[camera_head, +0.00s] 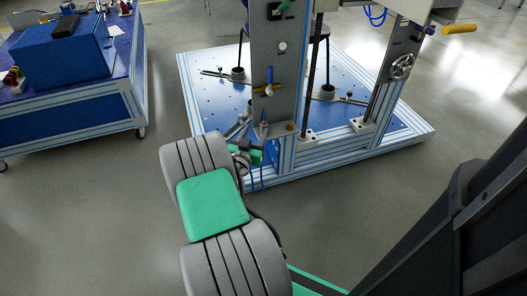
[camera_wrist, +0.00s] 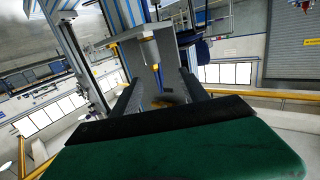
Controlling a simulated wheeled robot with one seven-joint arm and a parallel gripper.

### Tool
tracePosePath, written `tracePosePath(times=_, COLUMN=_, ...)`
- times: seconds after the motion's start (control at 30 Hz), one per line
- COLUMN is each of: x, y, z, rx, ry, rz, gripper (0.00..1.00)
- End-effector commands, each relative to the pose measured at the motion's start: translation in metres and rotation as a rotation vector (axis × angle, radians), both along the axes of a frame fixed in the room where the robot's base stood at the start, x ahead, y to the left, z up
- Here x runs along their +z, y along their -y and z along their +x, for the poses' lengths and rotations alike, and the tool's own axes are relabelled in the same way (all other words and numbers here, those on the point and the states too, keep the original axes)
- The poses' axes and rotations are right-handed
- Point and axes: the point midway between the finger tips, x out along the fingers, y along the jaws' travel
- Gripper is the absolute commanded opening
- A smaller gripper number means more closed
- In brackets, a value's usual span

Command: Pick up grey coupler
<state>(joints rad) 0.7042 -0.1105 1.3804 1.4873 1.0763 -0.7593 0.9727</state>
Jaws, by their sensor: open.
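I cannot make out a grey coupler for sure in either view. In the wrist view my gripper (camera_wrist: 158,85) is open, with two dark fingers apart to the left and right. No object is held between them. Beyond the fingers stands a grey machine part (camera_wrist: 140,58) with small yellow pieces on it; I cannot tell how far off it is. In the head view my grey and green arm reaches toward the test rig (camera_head: 272,60), and its own links hide most of the gripper.
The rig stands on a blue platform (camera_head: 205,95) with striped edges, and carries a handwheel (camera_head: 402,67) on its right. A blue workbench (camera_head: 70,105) at the left bears a blue box (camera_head: 60,52) and small parts (camera_head: 14,78). Grey floor is clear between them.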

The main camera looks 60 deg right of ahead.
Motion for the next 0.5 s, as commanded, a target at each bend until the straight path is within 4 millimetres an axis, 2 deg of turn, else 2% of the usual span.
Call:
tracePosePath(times=0.03, x=-0.023, y=0.002, z=-0.009, rx=0.005, ry=-0.004, rz=-0.028, gripper=0.52)
tracePosePath(times=0.1, x=-0.027, y=0.003, z=-0.014, rx=0.017, ry=-0.004, rz=-0.055, gripper=0.52)
tracePosePath(times=0.37, x=-0.022, y=0.035, z=-0.009, rx=0.021, ry=-0.002, rz=-0.065, gripper=0.52)
tracePosePath(times=0.5, x=-0.022, y=0.06, z=-0.002, rx=0.021, ry=-0.002, rz=-0.066, gripper=0.52)
